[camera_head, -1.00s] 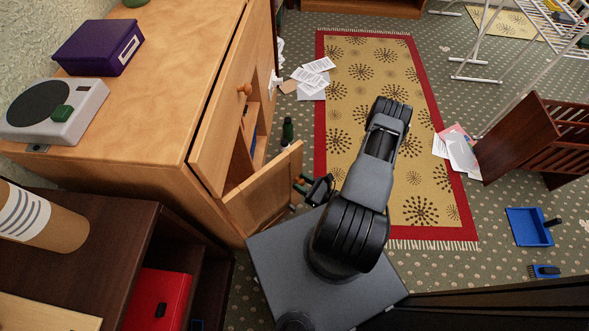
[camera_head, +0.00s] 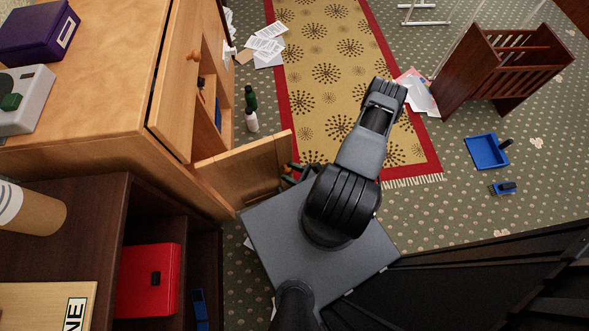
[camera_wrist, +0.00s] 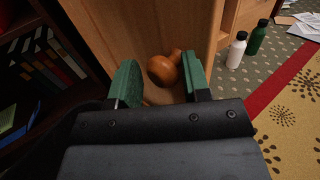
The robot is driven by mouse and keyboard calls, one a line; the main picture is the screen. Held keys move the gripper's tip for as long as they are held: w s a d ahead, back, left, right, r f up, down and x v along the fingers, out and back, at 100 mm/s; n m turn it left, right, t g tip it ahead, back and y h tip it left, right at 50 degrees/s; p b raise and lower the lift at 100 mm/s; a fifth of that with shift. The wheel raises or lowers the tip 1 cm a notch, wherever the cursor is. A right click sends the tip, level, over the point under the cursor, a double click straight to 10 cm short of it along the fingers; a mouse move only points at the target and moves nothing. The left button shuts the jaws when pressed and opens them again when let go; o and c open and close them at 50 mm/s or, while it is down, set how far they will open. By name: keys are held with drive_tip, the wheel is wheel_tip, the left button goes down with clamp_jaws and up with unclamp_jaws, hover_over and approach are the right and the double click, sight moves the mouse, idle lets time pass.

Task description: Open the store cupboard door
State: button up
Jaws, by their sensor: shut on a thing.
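The store cupboard (camera_head: 95,105) is light wood and stands at the left in the head view. Its lower door (camera_head: 243,165) stands out from the front at a wide angle, with an opening beside it. In the wrist view the door (camera_wrist: 140,30) fills the upper middle, and its round orange-brown knob (camera_wrist: 163,70) lies between my green fingers. My gripper (camera_wrist: 160,80) is shut on this knob. In the head view my gripper (camera_head: 292,172) is at the door's free edge, partly hidden by my arm.
A dark shelf unit (camera_head: 95,205) with a red box (camera_head: 148,280) stands close at the lower left. A bottle (camera_head: 251,110) stands on the floor beyond the door. Papers (camera_head: 265,46), a patterned rug (camera_head: 330,75), a blue dustpan (camera_head: 486,151) and a wooden rack (camera_head: 490,70) lie farther out.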

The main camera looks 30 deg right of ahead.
drive_tip(key=shift+s+a, duration=0.55)
drive_tip(key=shift+a, duration=0.25)
clamp_jaws()
drive_tip(key=o, duration=0.9)
unclamp_jaws()
drive_tip(key=shift+c, duration=0.2)
drive_tip(key=shift+d, duration=0.1)
